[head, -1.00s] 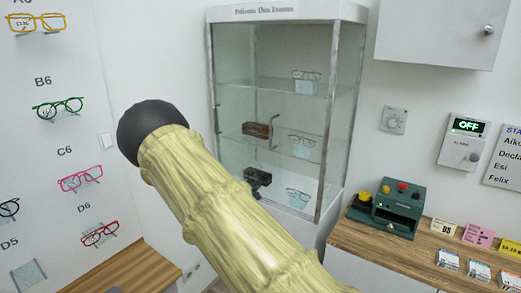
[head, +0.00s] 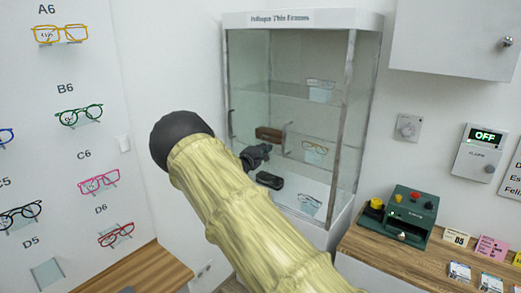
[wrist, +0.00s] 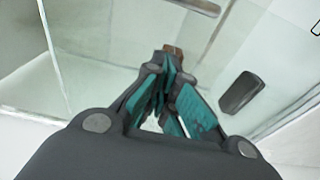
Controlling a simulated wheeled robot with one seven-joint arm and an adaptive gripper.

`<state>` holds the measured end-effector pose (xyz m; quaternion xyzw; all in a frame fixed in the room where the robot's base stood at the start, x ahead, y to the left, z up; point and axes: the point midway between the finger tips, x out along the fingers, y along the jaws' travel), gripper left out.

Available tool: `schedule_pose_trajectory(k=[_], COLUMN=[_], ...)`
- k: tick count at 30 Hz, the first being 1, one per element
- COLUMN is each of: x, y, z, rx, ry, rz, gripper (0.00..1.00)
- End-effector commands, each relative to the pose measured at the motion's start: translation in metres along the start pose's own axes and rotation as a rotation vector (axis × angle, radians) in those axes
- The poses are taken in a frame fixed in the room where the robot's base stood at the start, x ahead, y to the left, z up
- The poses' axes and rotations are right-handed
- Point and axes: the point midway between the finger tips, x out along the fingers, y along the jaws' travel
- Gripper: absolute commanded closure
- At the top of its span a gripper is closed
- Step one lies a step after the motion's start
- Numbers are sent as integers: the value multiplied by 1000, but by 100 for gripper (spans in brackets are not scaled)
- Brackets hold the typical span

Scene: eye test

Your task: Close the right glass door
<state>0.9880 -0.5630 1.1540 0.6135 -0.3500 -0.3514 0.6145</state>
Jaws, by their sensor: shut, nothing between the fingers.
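The glass display cabinet (head: 300,20) stands in the corner, with clear panes in pale frames. The right glass door (head: 322,122) is hard to make out because the glass is clear. One vertical handle (head: 287,138) shows near the middle of the front and another (head: 231,123) at its left edge. I cannot tell how far the door stands open. My gripper (head: 257,154) is shut and empty, left of and below the middle handle. In the wrist view its teal-padded fingers (wrist: 172,92) are together, with a grey bar (wrist: 198,6) beyond them.
Inside the cabinet are a brown case (head: 268,134), a black case (head: 270,180) and several glasses on shelves. A counter (head: 375,240) with a green device (head: 403,213) stands at the right. A wall of glasses (head: 78,115) is at the left, above a wooden surface (head: 140,272).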

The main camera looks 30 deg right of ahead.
Motion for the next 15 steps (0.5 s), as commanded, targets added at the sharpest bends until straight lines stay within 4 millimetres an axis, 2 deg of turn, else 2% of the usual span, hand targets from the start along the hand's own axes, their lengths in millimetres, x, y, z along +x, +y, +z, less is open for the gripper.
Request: schedule_pose_trajectory(k=[9, 15], x=[26, 18], y=[1, 2], z=[0, 15], rx=[1, -2], ry=[-1, 0], rz=[0, 0], gripper=[100, 100])
